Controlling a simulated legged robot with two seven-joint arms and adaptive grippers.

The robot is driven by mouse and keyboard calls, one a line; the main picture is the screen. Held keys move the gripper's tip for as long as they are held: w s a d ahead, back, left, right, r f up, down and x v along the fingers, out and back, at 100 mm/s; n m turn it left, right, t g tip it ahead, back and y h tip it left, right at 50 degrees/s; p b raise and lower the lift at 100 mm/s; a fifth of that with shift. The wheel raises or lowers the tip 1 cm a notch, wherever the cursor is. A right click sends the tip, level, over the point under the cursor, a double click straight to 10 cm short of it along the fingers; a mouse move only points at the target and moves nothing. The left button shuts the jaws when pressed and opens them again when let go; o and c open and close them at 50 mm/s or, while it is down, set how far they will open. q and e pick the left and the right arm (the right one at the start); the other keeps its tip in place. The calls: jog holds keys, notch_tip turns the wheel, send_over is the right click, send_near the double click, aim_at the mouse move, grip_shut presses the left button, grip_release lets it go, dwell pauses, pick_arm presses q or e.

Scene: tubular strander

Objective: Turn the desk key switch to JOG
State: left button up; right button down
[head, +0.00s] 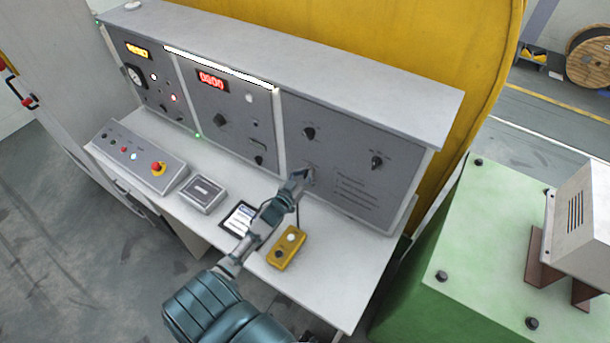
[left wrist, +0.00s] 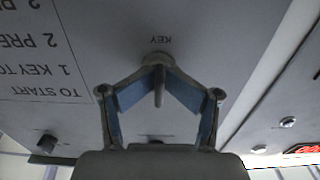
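The desk key switch (left wrist: 158,86) sits on the grey panel under the word KEY, which appears upside down in the left wrist view. Its thin grip stands between the two blue finger pads of my left gripper (left wrist: 159,77). The pads slope in from both sides and close around it near the panel face. In the head view my left gripper (head: 303,176) reaches the lower left of the right-hand desk panel (head: 345,135) and largely hides the switch. Its position marks are not readable. My right gripper is not in view.
A button console (head: 138,157) stands at left. Other knobs sit on the panels. A green machine (head: 450,250) stands at right.

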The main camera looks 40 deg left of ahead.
pick_arm(q)
jog(key=shift+s, duration=0.25)
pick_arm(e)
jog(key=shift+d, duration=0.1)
pick_arm(q)
jog(key=shift+s+f, duration=0.1)
jog(key=shift+s, duration=0.1)
jog(key=s+d, duration=0.1)
jog(key=s, duration=1)
jog(key=shift+s+d, duration=0.25)
jog(key=shift+a, duration=0.1)
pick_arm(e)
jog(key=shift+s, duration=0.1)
pick_arm(q)
jog(key=shift+s+f, duration=0.1)
